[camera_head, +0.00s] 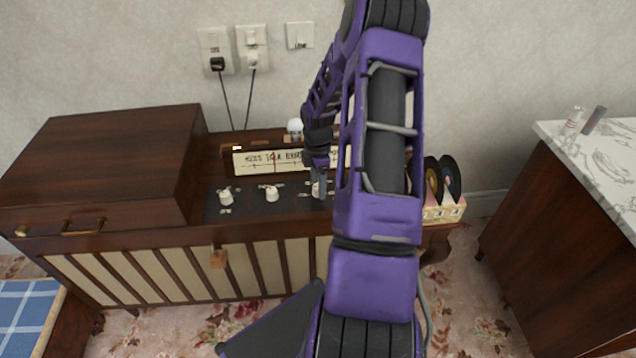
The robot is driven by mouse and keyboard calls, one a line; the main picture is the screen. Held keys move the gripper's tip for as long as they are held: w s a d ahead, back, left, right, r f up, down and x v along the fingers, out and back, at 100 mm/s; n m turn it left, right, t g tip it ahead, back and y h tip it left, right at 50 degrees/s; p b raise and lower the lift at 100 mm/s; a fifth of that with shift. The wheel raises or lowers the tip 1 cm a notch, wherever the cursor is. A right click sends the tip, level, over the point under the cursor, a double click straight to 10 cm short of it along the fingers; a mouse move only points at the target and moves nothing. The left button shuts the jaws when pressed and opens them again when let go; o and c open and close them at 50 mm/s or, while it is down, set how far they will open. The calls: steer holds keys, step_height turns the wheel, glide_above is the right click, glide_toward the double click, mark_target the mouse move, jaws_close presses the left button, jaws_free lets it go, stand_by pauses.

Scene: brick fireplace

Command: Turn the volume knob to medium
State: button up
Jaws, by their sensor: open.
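A wooden radio cabinet stands against the wall, with a dark control panel (245,208) on its sloping front. A cream knob (226,197) sits on the left of the panel, and another cream knob (270,194) sits right of it. A third pale knob (315,189) is partly hidden behind my gripper (319,194). My gripper points down at this third knob, with its fingers open. I cannot tell whether the fingers touch the knob. The panel labels are too small to read, and my arm hides the panel's right part. A lit tuning dial (258,162) with a red needle lies behind the knobs.
A closed wooden lid (110,150) covers the cabinet's left side. A small white-topped object (295,127) stands behind the dial. Records in a pale rack (445,208) stand to the right. A marble-topped cabinet (600,165) is at far right, with floor between.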

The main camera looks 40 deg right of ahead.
jaws_close()
stand_by(0.5)
steer(key=m, duration=0.5)
steer(key=shift+m, duration=0.3)
steer(key=m+b, duration=0.1)
steer(key=m, duration=0.5)
steer(key=m+b, duration=0.1)
steer(key=m, duration=0.5)
steer(key=shift+m, duration=0.3)
steer(key=m, duration=0.5)
steer(key=shift+m, duration=0.4)
